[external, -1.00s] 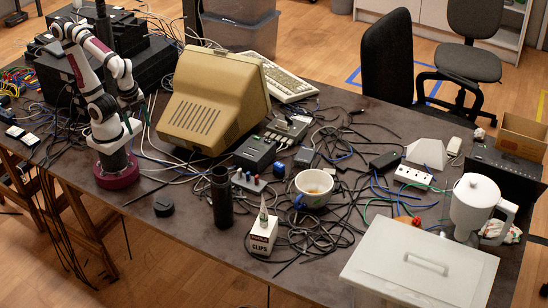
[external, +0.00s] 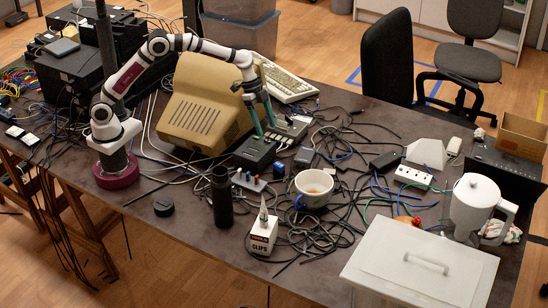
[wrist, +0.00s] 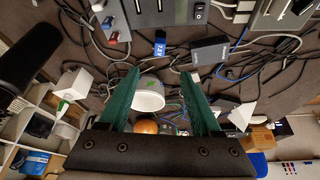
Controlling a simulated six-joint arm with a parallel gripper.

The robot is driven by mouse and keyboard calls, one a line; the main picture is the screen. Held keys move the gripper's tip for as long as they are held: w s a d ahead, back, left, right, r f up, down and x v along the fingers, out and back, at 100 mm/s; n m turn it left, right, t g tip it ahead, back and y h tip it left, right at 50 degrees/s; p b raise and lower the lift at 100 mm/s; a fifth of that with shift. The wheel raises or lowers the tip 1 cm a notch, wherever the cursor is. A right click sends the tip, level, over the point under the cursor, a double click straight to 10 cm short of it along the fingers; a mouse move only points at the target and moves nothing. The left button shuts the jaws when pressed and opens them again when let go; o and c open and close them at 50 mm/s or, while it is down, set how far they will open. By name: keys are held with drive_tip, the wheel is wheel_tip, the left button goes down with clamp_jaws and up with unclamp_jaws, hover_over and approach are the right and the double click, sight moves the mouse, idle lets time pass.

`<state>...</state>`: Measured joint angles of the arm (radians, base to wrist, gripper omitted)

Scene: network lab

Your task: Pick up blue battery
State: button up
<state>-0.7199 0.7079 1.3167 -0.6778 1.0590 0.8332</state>
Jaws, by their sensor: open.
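A small blue block, which looks like the blue battery (external: 279,169), stands on the dark table between the knobbed terminal box and a grey adapter. It also shows in the wrist view (wrist: 160,46), with pale marks on it, in line with the gap between the fingers. My gripper (external: 265,130) has two green fingers pointing down, spread apart and empty. In the external view they hang above the grey boxes beside the beige monitor, up and left of the blue block. In the wrist view my fingertips (wrist: 161,74) show below the battery, with nothing between them at the tips.
The beige monitor (external: 207,100) stands close to my arm. Around the battery are the terminal box (external: 248,181), a dark grey device (external: 256,151), an adapter (external: 303,157) and a white mug (external: 314,188). Tangled cables cover much of the table. A black cylinder (external: 221,198) stands left of the clip box (external: 262,238).

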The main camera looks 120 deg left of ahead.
sight(279, 164)
drive_tip(key=x, duration=1.5)
drive_tip(key=shift+w+d+f, duration=0.1)
drive_tip(key=shift+w+f, duration=0.05)
drive_tip(key=shift+f, duration=0.1)
clamp_jaws()
